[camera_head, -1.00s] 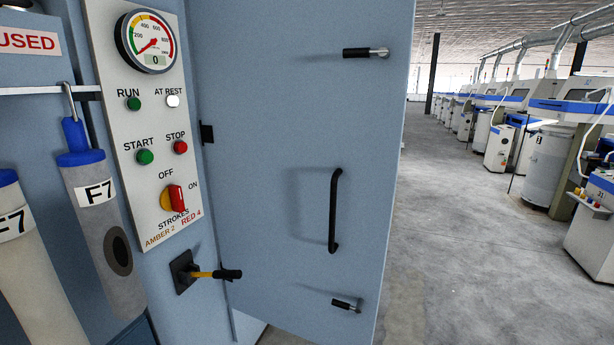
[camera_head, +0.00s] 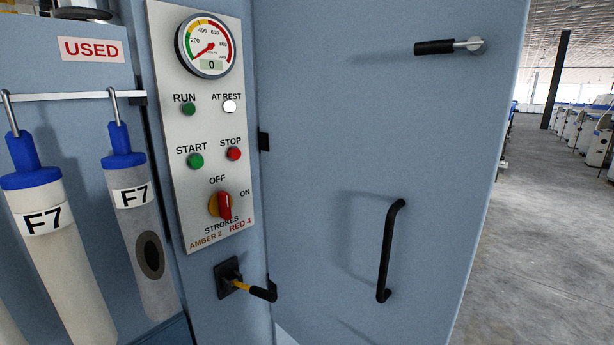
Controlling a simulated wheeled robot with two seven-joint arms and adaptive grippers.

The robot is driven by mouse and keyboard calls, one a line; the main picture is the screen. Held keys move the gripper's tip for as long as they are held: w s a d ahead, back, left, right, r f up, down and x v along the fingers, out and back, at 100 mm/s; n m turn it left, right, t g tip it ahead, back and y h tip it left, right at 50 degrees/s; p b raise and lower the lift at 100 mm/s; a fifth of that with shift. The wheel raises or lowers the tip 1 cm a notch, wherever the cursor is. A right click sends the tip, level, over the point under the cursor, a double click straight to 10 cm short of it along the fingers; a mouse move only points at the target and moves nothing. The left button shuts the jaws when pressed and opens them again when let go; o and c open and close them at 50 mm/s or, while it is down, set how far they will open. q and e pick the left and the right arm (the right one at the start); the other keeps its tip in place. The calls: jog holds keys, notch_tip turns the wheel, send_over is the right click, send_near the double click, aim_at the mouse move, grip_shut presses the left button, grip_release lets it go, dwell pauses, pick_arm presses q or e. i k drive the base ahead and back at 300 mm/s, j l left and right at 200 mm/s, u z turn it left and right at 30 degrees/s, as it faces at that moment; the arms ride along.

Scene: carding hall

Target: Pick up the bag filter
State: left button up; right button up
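Two bag filters hang by hooks from a rail at the left, each with a blue top and an F7 label. The cream bag filter (camera_head: 58,245) hangs furthest left, and its lower end is out of frame. The grey bag filter (camera_head: 135,230) hangs to its right and has a dark oval patch on its side. A sliver of another pale body shows at the bottom left corner. Neither of my grippers is in view.
A USED sign (camera_head: 90,49) is above the rail (camera_head: 65,96). A control panel (camera_head: 203,140) with gauge at 0 stands right of the bags. A lever (camera_head: 250,288) juts below it. A large blue door (camera_head: 340,130) with a black handle (camera_head: 389,250) fills the middle. Open floor (camera_head: 540,230) lies at right.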

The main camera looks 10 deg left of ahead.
aim_at(36, 194)
jog(key=i+l+u, duration=0.25)
jog(key=l, duration=0.2)
jog(key=i+l+u, duration=0.3)
jog(key=l, duration=0.2)
jog(key=i+l+u, duration=0.25)
jog(key=l, duration=0.25)
jog(key=l+u, duration=0.25)
jog(key=l, duration=0.3)
jog(key=i+l+u, duration=0.1)
jog(key=l+u, duration=0.2)
jog(key=l, duration=0.3)
jog(key=l+u, duration=0.25)
jog(key=l, duration=0.3)
jog(key=j+u, duration=0.25)
jog(key=j, duration=0.4)
jog(key=j+u, duration=0.25)
jog(key=j, duration=0.35)
jog(key=j+u, duration=0.25)
jog(key=j, duration=0.4)
jog(key=i+j+u, duration=0.1)
jog(key=j+u, duration=0.15)
jog(key=j, duration=0.4)
